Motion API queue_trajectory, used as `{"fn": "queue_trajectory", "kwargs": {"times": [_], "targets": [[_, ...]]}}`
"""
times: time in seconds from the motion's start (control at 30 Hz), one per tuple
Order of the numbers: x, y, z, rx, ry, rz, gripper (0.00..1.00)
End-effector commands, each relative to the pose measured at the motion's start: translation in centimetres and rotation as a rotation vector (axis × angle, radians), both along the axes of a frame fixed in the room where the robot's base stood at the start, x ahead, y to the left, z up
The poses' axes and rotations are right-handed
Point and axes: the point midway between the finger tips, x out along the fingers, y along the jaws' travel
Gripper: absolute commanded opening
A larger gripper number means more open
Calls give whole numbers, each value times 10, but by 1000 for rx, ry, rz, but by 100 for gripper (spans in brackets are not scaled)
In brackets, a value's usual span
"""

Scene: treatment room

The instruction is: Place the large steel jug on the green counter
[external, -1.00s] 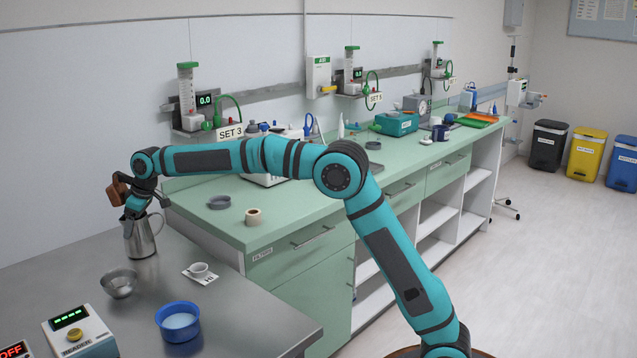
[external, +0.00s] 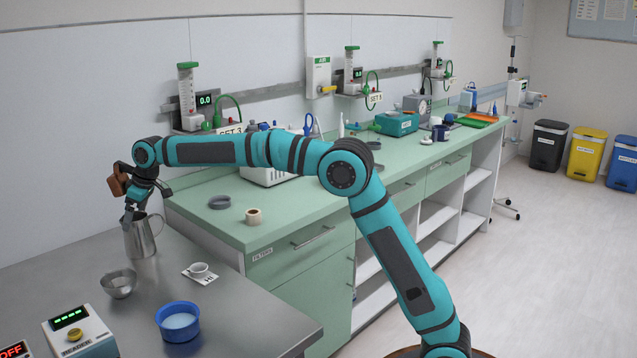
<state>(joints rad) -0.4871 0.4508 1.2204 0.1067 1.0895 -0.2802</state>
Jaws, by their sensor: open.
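The large steel jug (external: 141,240) stands upright on the steel table (external: 235,309) at the left, close to the end of the green counter (external: 292,222). Its handle faces right. My gripper (external: 131,218) points down at the jug's mouth, with its fingers at the rim. It is open, and whether a finger touches the jug cannot be told. The near part of the counter top is bare around a grey ring-shaped dish (external: 219,202) and a tape roll (external: 253,216).
My arm spans above the counter. A white device (external: 268,172) stands behind it.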

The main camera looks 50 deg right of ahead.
Motion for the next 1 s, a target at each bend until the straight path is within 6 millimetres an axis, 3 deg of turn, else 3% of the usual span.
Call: {"fn": "queue_trajectory", "kwargs": {"times": [0.3,0.6,0.8,1.0], "targets": [[-17,-10,61,0,-1,1,99],[-32,-23,110,0,0,1,99],[-37,-27,125,-1,0,1,99],[-38,-28,129,-1,2,1,99]]}}
